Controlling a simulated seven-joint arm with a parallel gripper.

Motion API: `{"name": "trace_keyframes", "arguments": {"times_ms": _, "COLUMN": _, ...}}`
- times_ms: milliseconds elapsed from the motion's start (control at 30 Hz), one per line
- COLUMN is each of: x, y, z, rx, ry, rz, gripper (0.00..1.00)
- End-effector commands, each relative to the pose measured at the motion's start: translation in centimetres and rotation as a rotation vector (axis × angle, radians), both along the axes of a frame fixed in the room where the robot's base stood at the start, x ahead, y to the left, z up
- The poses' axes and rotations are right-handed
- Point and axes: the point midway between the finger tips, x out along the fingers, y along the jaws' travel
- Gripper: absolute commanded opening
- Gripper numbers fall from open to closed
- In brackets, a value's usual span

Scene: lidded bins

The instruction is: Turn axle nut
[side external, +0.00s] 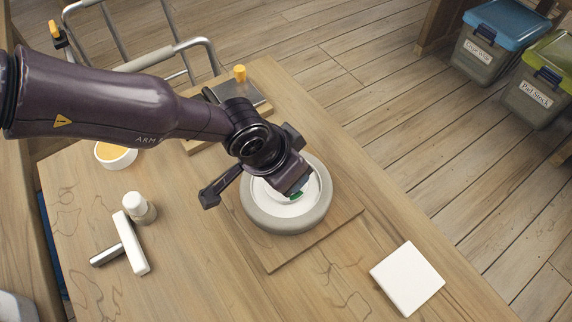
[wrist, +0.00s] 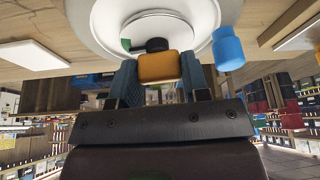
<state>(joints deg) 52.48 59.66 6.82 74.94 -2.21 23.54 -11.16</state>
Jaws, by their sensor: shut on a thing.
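A grey wheel (side external: 258,216) with a white hub lies flat on a wooden board on the table. In the wrist view its pale rim (wrist: 88,22) fills the top. My gripper (side external: 297,188) is over the hub, and in the wrist view its blue-grey fingers are shut on an orange block (wrist: 158,68). A black end (wrist: 157,45) sits on the block's hub side, at the hub's middle. I cannot tell whether the block is the axle nut or a piece fitted to it. A green part (side external: 296,196) shows below the fingertips. My gripper hides the hub's centre in the side view.
A blue cylinder (wrist: 228,48) is beside the wheel in the wrist view. A white tile (side external: 407,278) lies at the right; a white-headed mallet (side external: 131,243), white bottle (side external: 138,208) and orange-filled bowl (side external: 115,155) are left. An orange-knobbed metal plate (side external: 240,92) is behind. Lidded bins (side external: 490,45) stand beyond.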

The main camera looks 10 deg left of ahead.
Motion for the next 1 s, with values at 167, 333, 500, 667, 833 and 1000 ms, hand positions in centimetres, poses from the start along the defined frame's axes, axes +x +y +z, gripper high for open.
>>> {"name": "trace_keyframes", "arguments": {"times_ms": 167, "x": -0.06, "y": -0.14, "z": 0.08, "rx": 0.001, "ry": -0.004, "rz": 0.164, "gripper": 0.19}}
{"name": "trace_keyframes", "arguments": {"times_ms": 333, "x": -0.04, "y": -0.14, "z": 0.08, "rx": 0.0, "ry": -0.002, "rz": 0.317, "gripper": 0.19}}
{"name": "trace_keyframes", "arguments": {"times_ms": 500, "x": 0.0, "y": -0.1, "z": 0.05, "rx": 0.001, "ry": -0.001, "rz": 0.448, "gripper": 0.19}}
{"name": "trace_keyframes", "arguments": {"times_ms": 667, "x": 0.01, "y": -0.1, "z": 0.07, "rx": -0.001, "ry": -0.001, "rz": 0.543, "gripper": 0.19}}
{"name": "trace_keyframes", "arguments": {"times_ms": 833, "x": -0.02, "y": -0.08, "z": 0.02, "rx": -0.002, "ry": 0.001, "rz": 0.608, "gripper": 0.19}}
{"name": "trace_keyframes", "arguments": {"times_ms": 1000, "x": -0.01, "y": -0.07, "z": 0.03, "rx": -0.001, "ry": 0.001, "rz": 0.643, "gripper": 0.19}}
